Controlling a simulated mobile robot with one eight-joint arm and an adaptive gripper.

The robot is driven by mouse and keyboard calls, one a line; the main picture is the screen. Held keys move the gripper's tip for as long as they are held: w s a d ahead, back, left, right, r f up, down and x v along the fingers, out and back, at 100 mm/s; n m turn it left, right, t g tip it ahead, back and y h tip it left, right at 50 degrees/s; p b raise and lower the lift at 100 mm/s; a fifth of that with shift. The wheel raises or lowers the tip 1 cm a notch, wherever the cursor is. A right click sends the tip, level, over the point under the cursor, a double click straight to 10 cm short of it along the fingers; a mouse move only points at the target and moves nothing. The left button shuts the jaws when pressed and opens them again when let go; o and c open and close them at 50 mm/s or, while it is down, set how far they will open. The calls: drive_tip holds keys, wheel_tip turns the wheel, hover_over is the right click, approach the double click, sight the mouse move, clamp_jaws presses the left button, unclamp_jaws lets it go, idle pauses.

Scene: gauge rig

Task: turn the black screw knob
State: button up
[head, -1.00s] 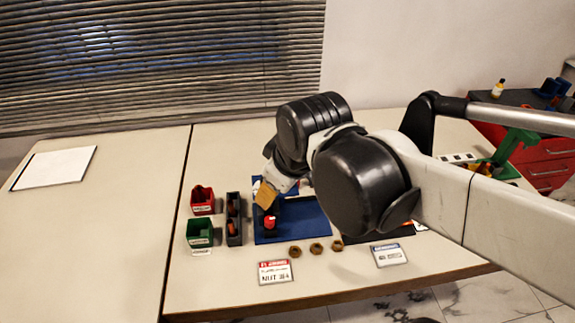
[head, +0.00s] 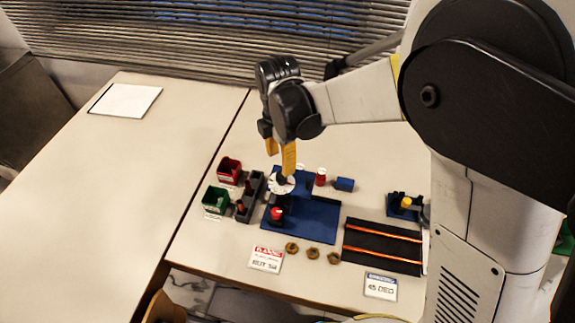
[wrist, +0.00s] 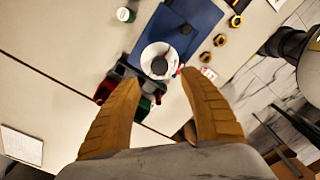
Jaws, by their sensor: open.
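The black screw knob (head: 284,180) sits at the middle of a white round dial (head: 272,187) on a blue plate (head: 318,222). In the wrist view the knob (wrist: 160,67) is a dark round top inside the white dial (wrist: 149,52), just beyond my fingertips. My gripper (head: 277,145) has yellow fingers that point down, above the dial. In the wrist view my gripper (wrist: 158,80) is open, its fingers spread to either side below the knob, with nothing between them. In the head view one finger partly overlaps the knob area.
A red-topped black piece (head: 277,213) stands close by on the blue plate. A red bin (head: 229,170), a green bin (head: 215,200) and a grey holder (head: 248,200) stand left. Several brass nuts (head: 312,254) and a black mat (head: 383,246) lie in front and right.

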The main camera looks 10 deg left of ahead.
sight(281, 175)
wheel_tip(281, 175, down, 8)
drive_tip(key=shift+w+r+b, duration=0.1)
drive_tip(key=shift+b, duration=0.75)
clamp_jaws()
